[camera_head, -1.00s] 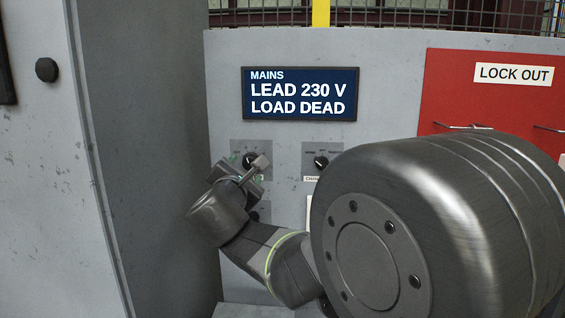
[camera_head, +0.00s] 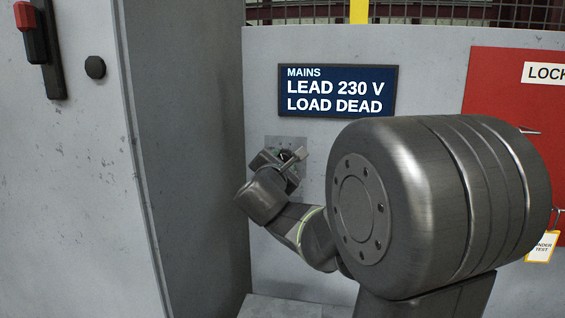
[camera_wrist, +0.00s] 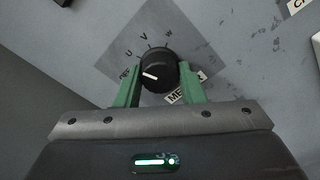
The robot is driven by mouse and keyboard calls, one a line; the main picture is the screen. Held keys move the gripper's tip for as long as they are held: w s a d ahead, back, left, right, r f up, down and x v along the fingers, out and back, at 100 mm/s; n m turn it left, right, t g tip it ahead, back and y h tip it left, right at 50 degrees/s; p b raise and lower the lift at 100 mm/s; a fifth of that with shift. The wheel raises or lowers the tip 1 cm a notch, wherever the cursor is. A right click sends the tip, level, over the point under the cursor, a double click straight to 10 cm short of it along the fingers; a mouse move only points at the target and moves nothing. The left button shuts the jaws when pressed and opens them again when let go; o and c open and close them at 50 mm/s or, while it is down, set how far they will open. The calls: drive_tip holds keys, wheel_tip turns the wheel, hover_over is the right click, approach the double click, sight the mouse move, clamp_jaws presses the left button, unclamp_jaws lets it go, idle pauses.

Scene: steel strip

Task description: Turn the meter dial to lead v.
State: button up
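The meter dial, a black round knob (camera_wrist: 165,76) with a white pointer line, sits on a grey diamond-shaped plate in the wrist view. Its pointer faces left, towards the OFF mark; the U, V and W marks run along the upper side. My gripper (camera_wrist: 159,82) has its green fingers on either side of the knob, with slim gaps showing, so it looks open around it. In the head view my gripper (camera_head: 296,160) is at the dial plate (camera_head: 285,140) and hides most of the dial.
A blue mains display (camera_head: 336,91) reads LEAD 230 V, LOAD DEAD. A red lock-out board (camera_head: 500,90) is at the right, with a yellow-edged tag (camera_head: 542,246) below. A grey cabinet (camera_head: 70,170) stands close on the left.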

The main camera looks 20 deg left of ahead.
drive_tip(key=shift+f+b, duration=0.15)
drive_tip(key=shift+b, duration=0.4)
drive_tip(key=shift+m+b, duration=3.9)
drive_tip(key=shift+b, duration=2.65)
drive_tip(key=o, duration=1)
